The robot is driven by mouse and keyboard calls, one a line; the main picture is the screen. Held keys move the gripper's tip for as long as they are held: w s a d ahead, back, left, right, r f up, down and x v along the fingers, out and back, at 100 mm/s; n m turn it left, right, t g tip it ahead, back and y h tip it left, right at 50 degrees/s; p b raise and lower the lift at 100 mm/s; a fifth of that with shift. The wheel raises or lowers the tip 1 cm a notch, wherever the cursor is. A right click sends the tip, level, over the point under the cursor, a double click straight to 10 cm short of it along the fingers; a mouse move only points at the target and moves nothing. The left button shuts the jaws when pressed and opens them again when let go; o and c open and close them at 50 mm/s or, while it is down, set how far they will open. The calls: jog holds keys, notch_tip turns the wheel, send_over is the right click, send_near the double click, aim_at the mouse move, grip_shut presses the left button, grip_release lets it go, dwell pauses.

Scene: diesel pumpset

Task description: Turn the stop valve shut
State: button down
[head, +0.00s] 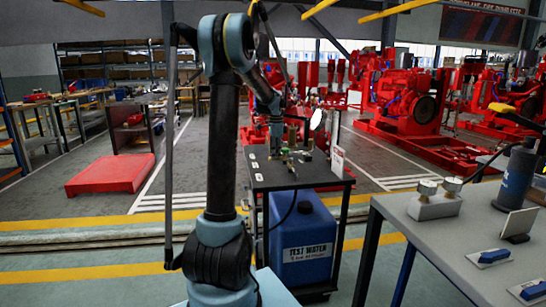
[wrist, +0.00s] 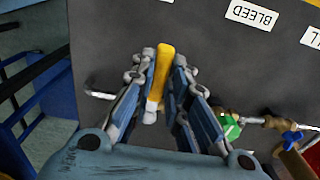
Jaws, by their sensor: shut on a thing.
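In the wrist view, a yellow lever handle (wrist: 163,66) with a pale metal lower end lies between the two fingers of my gripper (wrist: 165,58). The gripper is shut on this lever, which points up the picture, away from the palm. I take it to be the stop valve's handle; no stop valve label is readable, and the valve body is hidden under my gripper. In the head view, my gripper (head: 277,143) is over the dark top of a cart (head: 262,180), among small fittings too small to make out.
Right of my gripper in the wrist view are a green fitting (wrist: 230,126), a blue-handled brass valve (wrist: 292,136) and a BLEED label (wrist: 252,15). A bent metal rod (wrist: 101,95) is at left. A blue TEST WATER tank (head: 302,240) sits below; a grey bench (head: 430,225) stands at right.

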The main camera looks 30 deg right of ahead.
jog(key=shift+a, duration=0.15)
jog(key=c, duration=1.7)
grip_release()
jog(key=shift+o, duration=0.7)
notch_tip(320, 180, up, 12)
